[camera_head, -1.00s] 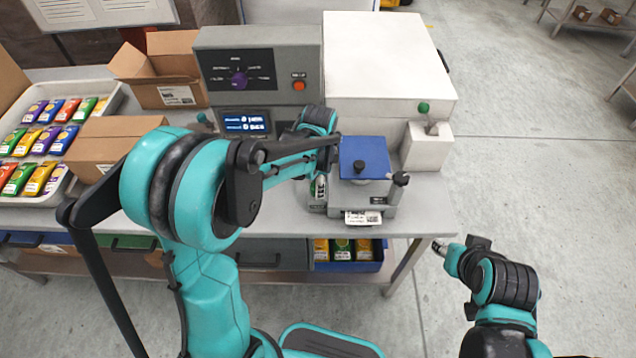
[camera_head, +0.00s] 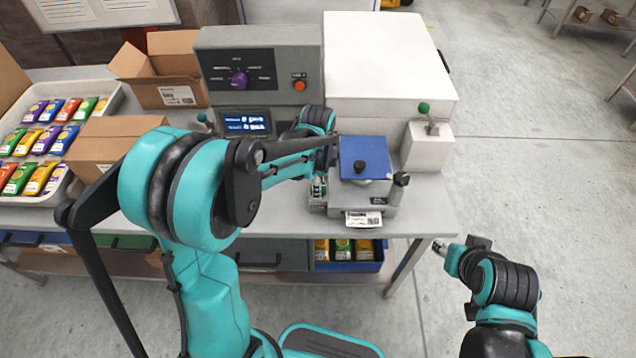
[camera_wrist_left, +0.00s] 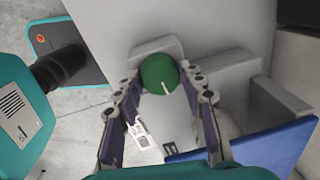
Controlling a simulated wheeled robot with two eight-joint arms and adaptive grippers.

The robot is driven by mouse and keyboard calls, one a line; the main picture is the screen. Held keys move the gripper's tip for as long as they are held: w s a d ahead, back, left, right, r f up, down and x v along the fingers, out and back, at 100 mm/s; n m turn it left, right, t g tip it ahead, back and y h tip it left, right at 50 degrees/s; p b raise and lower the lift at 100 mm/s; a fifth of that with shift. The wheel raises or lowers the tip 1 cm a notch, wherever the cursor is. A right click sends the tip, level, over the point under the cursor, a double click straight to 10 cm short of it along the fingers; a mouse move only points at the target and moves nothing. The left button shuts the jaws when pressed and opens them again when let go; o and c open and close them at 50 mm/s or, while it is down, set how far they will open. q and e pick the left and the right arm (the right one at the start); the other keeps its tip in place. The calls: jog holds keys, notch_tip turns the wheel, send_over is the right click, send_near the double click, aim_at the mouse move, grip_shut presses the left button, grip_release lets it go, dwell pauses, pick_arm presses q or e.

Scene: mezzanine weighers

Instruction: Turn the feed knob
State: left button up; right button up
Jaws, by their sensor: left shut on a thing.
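The feed knob, a round green knob (camera_wrist_left: 158,70) with a white tick mark, sits between the fingers of my left gripper (camera_wrist_left: 161,88) in the left wrist view. The fingers are shut on it from both sides. The tick points toward the bottom of that view. In the head view my left gripper (camera_head: 319,187) reaches the left side of the small grey machine with a blue lid (camera_head: 364,150); the knob is mostly hidden there. A printed label (camera_head: 363,219) sticks out of the machine's front. My right gripper (camera_head: 441,249) is out over the floor, its fingers unclear.
Behind stand a grey control box (camera_head: 222,64) with a purple dial and a white cabinet (camera_head: 385,60). A green-topped lever (camera_head: 423,108) is right of the machine. Cardboard boxes (camera_head: 165,62) and a packet tray (camera_head: 108,97) are left.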

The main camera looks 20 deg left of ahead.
pick_arm(q)
jog(key=o, duration=1.2)
jog(key=shift+c, duration=0.2)
notch_tip(320, 180, up, 12)
jog(key=shift+s, duration=0.35)
jog(key=s+a+f+n+t+b, duration=0.1)
jog(key=s+n+t, duration=0.5)
jog(key=s+n, duration=0.9)
jog(key=shift+a+f+n+t+b, duration=0.3)
jog(key=shift+a+f+n+b, duration=0.15)
jog(key=shift+f, duration=0.4)
